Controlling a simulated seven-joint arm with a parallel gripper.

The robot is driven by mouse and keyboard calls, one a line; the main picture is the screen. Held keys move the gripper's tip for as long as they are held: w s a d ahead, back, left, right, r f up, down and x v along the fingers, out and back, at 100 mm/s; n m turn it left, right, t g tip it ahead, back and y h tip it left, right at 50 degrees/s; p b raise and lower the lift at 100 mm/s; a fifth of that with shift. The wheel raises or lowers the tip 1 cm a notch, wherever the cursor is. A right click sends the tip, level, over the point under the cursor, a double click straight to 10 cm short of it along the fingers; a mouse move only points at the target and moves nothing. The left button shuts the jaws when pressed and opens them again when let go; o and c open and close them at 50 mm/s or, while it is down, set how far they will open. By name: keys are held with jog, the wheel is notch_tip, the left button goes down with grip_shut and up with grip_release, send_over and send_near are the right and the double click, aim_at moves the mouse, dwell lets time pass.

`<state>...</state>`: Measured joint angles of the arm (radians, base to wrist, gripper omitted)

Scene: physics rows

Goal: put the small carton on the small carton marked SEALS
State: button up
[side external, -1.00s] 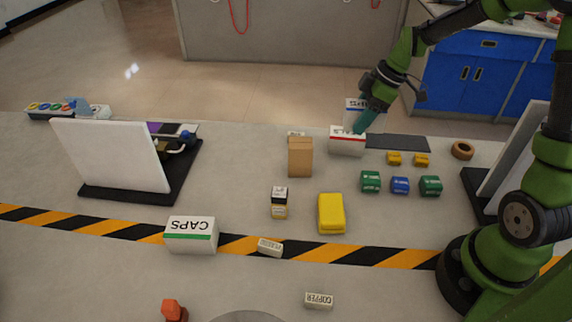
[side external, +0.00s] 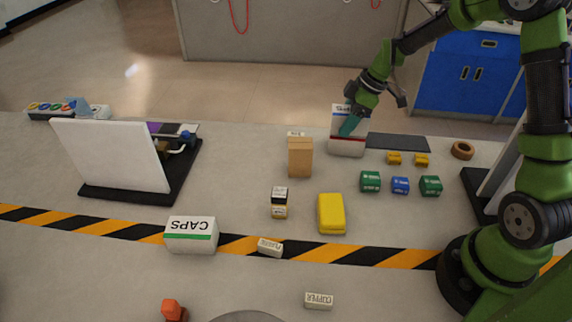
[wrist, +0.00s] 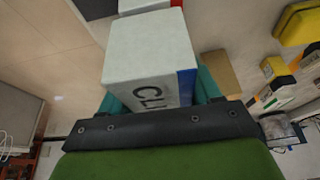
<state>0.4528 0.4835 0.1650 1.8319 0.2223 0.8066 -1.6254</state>
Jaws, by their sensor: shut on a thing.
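My gripper (side external: 350,124) is shut on a small white carton (side external: 341,110) with a blue stripe. In the wrist view this carton (wrist: 145,65) fills the space between the fingers, and its lettering begins "CLI". The white carton with a red stripe (side external: 347,148), whose lettering is hard to read now, stands on the table at the back. The held carton appears over or just behind it in the side view. The red-striped carton (wrist: 146,5) also shows beyond the held one in the wrist view. I cannot tell whether the two touch.
A brown box (side external: 300,158) stands left of the red-striped carton. A dark flat mat (side external: 398,142), yellow pieces (side external: 394,158) and green and blue blocks (side external: 400,186) lie to the right. A yellow block (side external: 331,214) and a CAPS carton (side external: 191,235) are nearer the front.

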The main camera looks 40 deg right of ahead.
jog(key=shift+f, duration=0.3)
jog(key=o, duration=1.1)
jog(key=v, duration=1.2)
jog(key=shift+a+r, duration=0.1)
jog(key=shift+r, duration=0.3)
jog(key=shift+s+a+r+m+t+h, duration=0.2)
jog(key=shift+s+a+r+m+t, duration=0.6)
jog(key=shift+s+a+m, duration=1.85)
jog(key=shift+s+a+r+m+t+h, duration=0.2)
jog(key=shift+s+a+r+m+t, duration=0.6)
jog(key=shift+s+a+m, duration=1.85)
jog(key=shift+s+a+r+m+t+h, duration=0.3)
jog(key=shift+s+a+r+m, duration=1.2)
jog(key=shift+s, duration=2.2)
